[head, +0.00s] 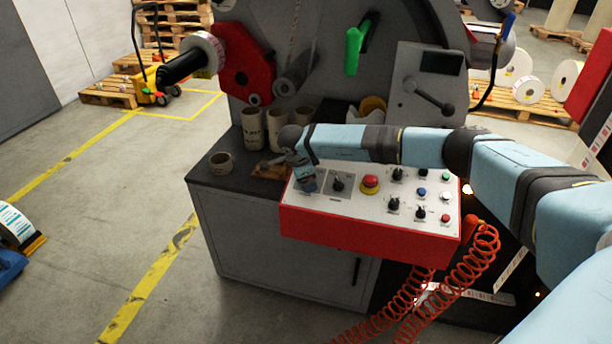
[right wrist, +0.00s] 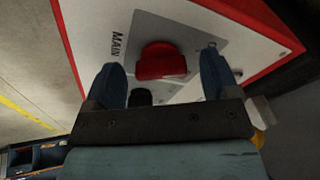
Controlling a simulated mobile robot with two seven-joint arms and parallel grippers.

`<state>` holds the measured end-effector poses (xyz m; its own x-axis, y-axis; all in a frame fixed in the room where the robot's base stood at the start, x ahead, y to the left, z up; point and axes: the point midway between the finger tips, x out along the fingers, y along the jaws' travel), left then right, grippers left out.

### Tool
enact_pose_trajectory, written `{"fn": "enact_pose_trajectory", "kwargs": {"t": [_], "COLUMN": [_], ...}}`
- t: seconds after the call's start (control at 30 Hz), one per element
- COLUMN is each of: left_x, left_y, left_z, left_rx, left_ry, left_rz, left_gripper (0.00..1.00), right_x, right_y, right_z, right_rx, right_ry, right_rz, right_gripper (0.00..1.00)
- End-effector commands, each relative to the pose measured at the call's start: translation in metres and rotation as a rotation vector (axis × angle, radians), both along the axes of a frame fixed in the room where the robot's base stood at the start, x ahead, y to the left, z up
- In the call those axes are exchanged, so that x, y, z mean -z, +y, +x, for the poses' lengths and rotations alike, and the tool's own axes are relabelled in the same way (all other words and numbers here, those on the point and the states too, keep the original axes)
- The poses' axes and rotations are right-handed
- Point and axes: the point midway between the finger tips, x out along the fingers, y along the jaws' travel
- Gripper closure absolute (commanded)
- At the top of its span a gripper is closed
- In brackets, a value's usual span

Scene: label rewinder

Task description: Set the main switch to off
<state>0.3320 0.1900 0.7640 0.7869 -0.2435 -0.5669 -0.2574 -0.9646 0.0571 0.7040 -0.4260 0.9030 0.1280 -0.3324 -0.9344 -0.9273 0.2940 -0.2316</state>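The main switch is a red knob (right wrist: 162,60) on a grey plate marked "MAIN" in the right wrist view. It sits beyond and between the two fingers of my right gripper (right wrist: 163,80), with a gap on each side. The gripper is open and empty. In the head view my right gripper (head: 306,182) points down over the left end of the red-sided control box (head: 365,232) and hides the main switch. I cannot tell the switch's exact position marking. My left gripper is not in view.
The panel also carries a red emergency button (head: 370,182) on yellow, a black selector (head: 338,183) and several small knobs and buttons. Cardboard cores (head: 253,127) stand on the dark cabinet top behind. A coiled orange cable (head: 468,270) hangs at the box's right.

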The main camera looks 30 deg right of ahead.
Motion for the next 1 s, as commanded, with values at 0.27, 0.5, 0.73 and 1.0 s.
{"fn": "enact_pose_trajectory", "kwargs": {"t": [0.27,0.5,0.73,1.0], "left_x": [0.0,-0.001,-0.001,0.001], "left_y": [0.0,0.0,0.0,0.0], "left_z": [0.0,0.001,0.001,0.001], "left_rx": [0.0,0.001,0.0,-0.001], "left_ry": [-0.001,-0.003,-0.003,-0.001], "left_rz": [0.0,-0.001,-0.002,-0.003], "left_gripper": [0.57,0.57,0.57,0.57], "right_x": [-0.003,-0.037,-0.087,-0.123], "right_y": [0.001,0.013,0.031,0.044], "right_z": [0.0,-0.004,-0.011,-0.017], "right_rx": [0.001,-0.002,-0.002,0.0], "right_ry": [0.0,-0.004,-0.003,-0.002], "right_rz": [0.0,0.002,0.001,0.001], "right_gripper": [0.19,0.19,0.19,0.19]}}
